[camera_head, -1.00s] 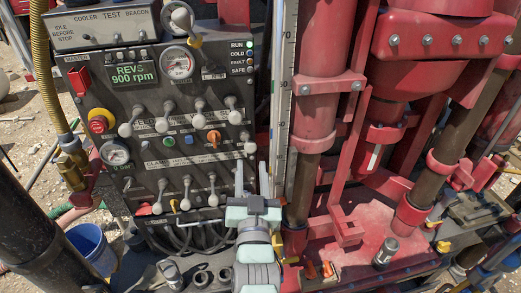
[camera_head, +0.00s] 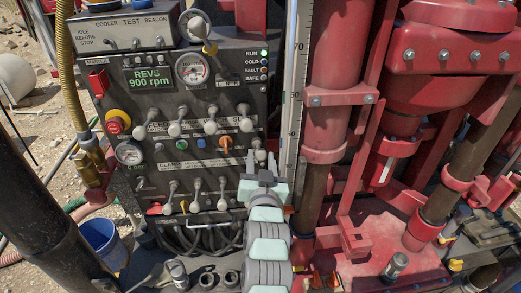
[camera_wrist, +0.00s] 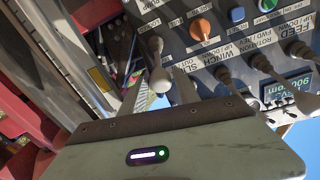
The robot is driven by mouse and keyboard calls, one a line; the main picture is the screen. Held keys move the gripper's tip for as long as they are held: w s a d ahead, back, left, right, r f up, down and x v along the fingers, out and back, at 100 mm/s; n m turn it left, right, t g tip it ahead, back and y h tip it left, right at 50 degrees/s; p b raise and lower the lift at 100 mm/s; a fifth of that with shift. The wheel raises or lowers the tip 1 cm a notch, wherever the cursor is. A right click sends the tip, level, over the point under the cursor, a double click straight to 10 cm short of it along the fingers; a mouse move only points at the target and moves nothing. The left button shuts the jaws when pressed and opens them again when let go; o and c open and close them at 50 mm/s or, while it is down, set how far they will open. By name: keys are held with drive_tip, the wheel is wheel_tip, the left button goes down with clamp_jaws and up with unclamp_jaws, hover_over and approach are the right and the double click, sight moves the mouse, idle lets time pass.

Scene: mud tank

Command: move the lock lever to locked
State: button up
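The black control panel (camera_head: 222,82) carries several levers with pale knobs. One lever (camera_head: 258,153) stands at its right edge, right of an orange knob (camera_head: 225,143). My gripper (camera_head: 263,169) is just below and in front of that lever. In the wrist view, my gripper (camera_wrist: 158,88) is open, with the lever's round pale knob (camera_wrist: 160,81) between its two fingers. I cannot tell whether either finger touches it. The gripper body hides the space below.
Other levers stand close by, including winch and rotation levers (camera_wrist: 224,78). A white scale post (camera_head: 293,90) and red mast tubes (camera_head: 325,125) rise right of the panel. Hoses (camera_head: 205,238) hang below it. A blue bucket (camera_head: 104,243) stands at the lower left.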

drive_tip(key=shift+w, duration=1.3)
drive_tip(key=shift+c, duration=0.6)
clamp_jaws()
